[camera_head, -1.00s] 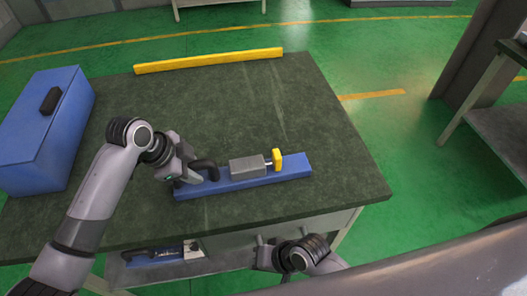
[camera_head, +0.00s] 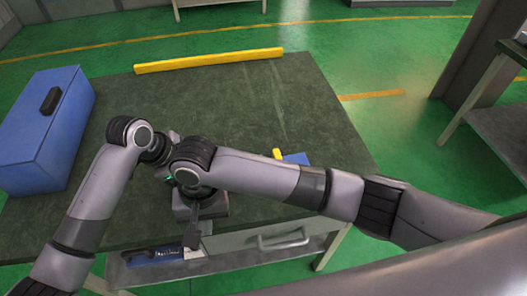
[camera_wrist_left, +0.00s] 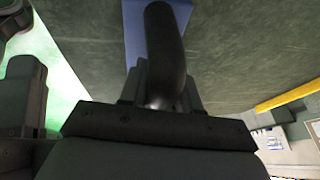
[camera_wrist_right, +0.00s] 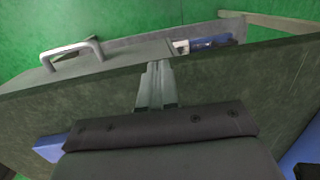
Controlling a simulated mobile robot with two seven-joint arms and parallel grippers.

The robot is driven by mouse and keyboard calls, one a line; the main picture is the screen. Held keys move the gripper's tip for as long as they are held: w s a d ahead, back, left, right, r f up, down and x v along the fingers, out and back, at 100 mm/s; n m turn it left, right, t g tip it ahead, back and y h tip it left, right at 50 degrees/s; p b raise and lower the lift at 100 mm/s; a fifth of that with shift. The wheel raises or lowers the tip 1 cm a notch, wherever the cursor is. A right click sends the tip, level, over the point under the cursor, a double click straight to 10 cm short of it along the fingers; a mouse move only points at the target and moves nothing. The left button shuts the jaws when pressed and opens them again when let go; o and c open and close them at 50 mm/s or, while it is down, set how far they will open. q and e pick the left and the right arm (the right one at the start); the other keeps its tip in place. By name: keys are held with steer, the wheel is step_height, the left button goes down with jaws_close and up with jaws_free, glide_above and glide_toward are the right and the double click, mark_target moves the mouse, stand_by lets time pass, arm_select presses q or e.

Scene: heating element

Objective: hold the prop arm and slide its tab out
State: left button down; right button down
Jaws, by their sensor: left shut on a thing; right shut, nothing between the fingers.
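A blue bar (camera_head: 298,158) lies on the dark table. In the head view my right arm covers most of it, and only its right end and the yellow tab (camera_head: 277,153) show. The grey block seen on it earlier is hidden there. My left gripper (camera_wrist_left: 165,96) is shut on a black curved handle (camera_wrist_left: 165,45) at the bar's left end; the bar also shows in the left wrist view (camera_wrist_left: 132,25). My right gripper (camera_head: 190,240) is shut and empty, pointing down near the table's front edge. In the right wrist view its fingertips (camera_wrist_right: 157,72) touch nothing I can make out.
A blue box (camera_head: 40,130) with a black handle stands at the table's left. A yellow strip (camera_head: 210,60) lies along the back edge. A drawer handle (camera_head: 283,240) sticks out at the front, above a lower shelf (camera_head: 130,275). The table's back middle is clear.

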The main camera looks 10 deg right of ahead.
steer(key=w+d+r+t+h, duration=0.2)
steer(key=w+d+r+h, duration=0.1)
steer(key=r, duration=0.3)
steer(key=w+d+r+m+t+h, duration=0.1)
steer(key=w+d+r+t+h, duration=0.2)
steer(key=w+r, duration=0.2)
steer(key=shift+w+r+t+h, duration=0.3)
steer(key=shift+w+r+h, duration=0.1)
steer(key=shift+r, duration=0.1)
steer(key=x, duration=0.9)
steer(key=shift+d+f, duration=0.25)
steer(key=d, duration=0.3)
steer(key=shift+w+f, duration=0.15)
steer(key=shift+w, duration=0.05)
steer(key=shift+d, duration=0.55)
